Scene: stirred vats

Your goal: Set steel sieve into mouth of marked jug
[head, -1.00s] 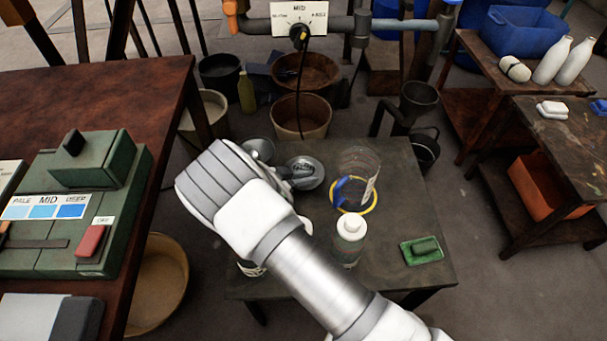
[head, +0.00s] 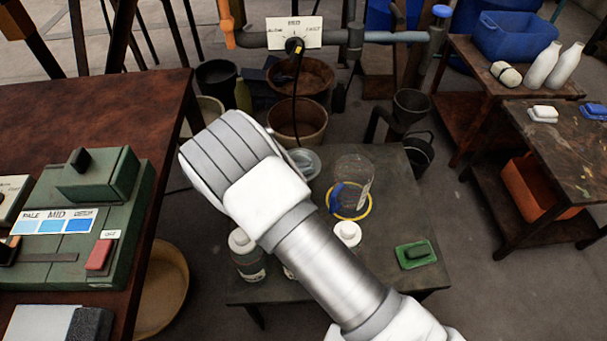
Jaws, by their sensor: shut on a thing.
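The clear jug (head: 356,172) stands upright on the low dark table (head: 390,165). It has a blue handle (head: 336,196) and a yellow ring (head: 366,211) around its base. No sieve can be seen in its mouth. A round, pale metallic or glassy dish-like thing (head: 306,161) shows left of the jug, partly covered by my arm; I cannot tell whether it is the steel sieve. My white and grey wrist covers the left part of the table. My gripper's fingers are hidden behind it, along with anything they hold.
White-capped bottles stand by my forearm, one at left (head: 246,258) and one near the jug (head: 347,234). A green block (head: 414,254) lies at the table's right. A brown bench with a green device (head: 75,215) is at left. Pots and pipework stand behind.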

